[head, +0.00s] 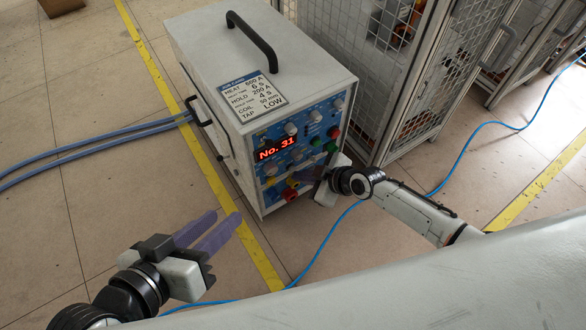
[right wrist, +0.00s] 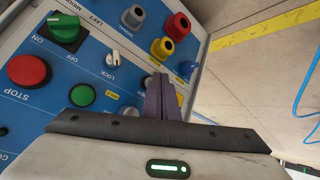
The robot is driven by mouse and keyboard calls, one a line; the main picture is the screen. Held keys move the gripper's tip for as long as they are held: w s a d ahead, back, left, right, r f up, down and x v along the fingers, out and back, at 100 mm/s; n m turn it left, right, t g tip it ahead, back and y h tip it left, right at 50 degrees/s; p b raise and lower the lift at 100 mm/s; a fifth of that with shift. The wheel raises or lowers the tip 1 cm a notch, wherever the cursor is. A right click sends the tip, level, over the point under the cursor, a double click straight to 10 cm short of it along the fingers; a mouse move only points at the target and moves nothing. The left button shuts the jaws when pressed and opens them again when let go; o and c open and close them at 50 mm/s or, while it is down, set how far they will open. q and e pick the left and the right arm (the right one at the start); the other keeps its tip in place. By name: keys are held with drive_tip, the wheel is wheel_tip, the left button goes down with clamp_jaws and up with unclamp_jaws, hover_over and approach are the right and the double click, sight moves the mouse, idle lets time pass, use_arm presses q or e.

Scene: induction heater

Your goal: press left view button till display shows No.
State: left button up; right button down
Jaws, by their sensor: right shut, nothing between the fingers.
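The induction heater (head: 215,65) is a white box with a blue front panel. Its red display (head: 273,149) reads "No. 31". My right gripper (head: 308,174) is shut and empty, its purple fingers in front of the lower panel. In the right wrist view, the shut fingers (right wrist: 160,82) point at the panel and cover part of it. Small buttons by yellow labels (right wrist: 112,95) are partly hidden there; I cannot tell which is the left view button or whether the tips touch one. My left gripper (head: 217,226) is open and empty, left of the heater's front.
The right wrist view shows a red stop button (right wrist: 28,71), a green button (right wrist: 82,95), a green selector (right wrist: 64,28) and coloured sockets (right wrist: 162,48). A mesh fence (head: 365,60) stands close right of the heater. Blue hoses (head: 90,137) lie to its left.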

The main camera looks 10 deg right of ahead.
drive_tip(key=shift+s+d, duration=0.2)
drive_tip(key=shift+s, duration=0.25)
drive_tip(key=s, duration=0.1)
drive_tip(key=s+d+p, duration=0.1)
drive_tip(key=s, duration=0.1)
drive_tip(key=s+p, duration=0.1)
drive_tip(key=shift+s+d, duration=0.35)
drive_tip(key=shift+s, duration=0.05)
idle(0.7)
